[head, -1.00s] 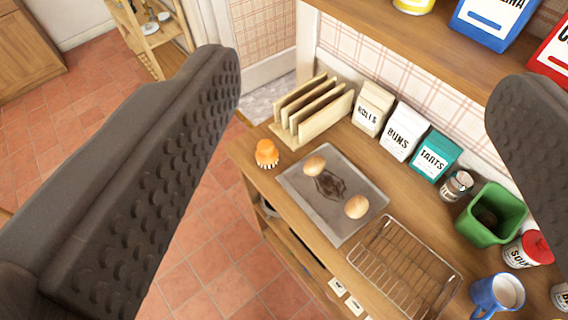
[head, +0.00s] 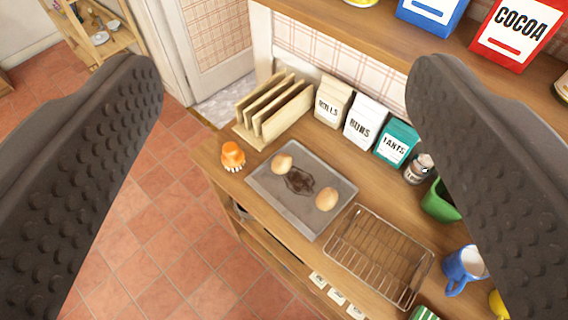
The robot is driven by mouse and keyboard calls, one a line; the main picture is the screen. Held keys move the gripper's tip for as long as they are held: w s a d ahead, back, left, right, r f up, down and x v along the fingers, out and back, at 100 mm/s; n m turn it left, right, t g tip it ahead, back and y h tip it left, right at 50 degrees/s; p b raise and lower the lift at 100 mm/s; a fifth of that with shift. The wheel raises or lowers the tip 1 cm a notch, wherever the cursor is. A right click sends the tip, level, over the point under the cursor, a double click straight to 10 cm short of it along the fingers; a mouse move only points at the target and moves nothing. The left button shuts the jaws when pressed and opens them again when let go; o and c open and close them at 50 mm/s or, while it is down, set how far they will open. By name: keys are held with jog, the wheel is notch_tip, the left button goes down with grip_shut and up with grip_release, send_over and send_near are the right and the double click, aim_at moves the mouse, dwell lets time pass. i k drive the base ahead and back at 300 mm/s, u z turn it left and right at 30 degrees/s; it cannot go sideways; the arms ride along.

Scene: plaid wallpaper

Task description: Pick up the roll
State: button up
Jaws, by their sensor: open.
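Two round, light-brown rolls lie on a grey baking tray (head: 262,189) on the wooden counter. One roll (head: 281,163) is near the tray's far left part, the other roll (head: 326,199) near its right side. A dark burnt-looking stain lies between them. My gripper (head: 285,85) is open and empty, its two dark, studded fingers at the left and right of the view. The fingers are well apart from the tray and rolls, which show in the gap between them.
A wire rack (head: 380,255) lies right of the tray. An orange-topped item (head: 232,156) stands left of it. Behind are a wooden rack (head: 272,108), labelled bags (head: 365,122), and a jar (head: 418,168). A blue mug (head: 463,268) stands at right. A shelf (head: 385,32) overhangs the counter.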

aim_at(282, 164)
jog(key=u, duration=1.45)
jog(key=i, duration=0.45)
jog(key=z, duration=1.1)
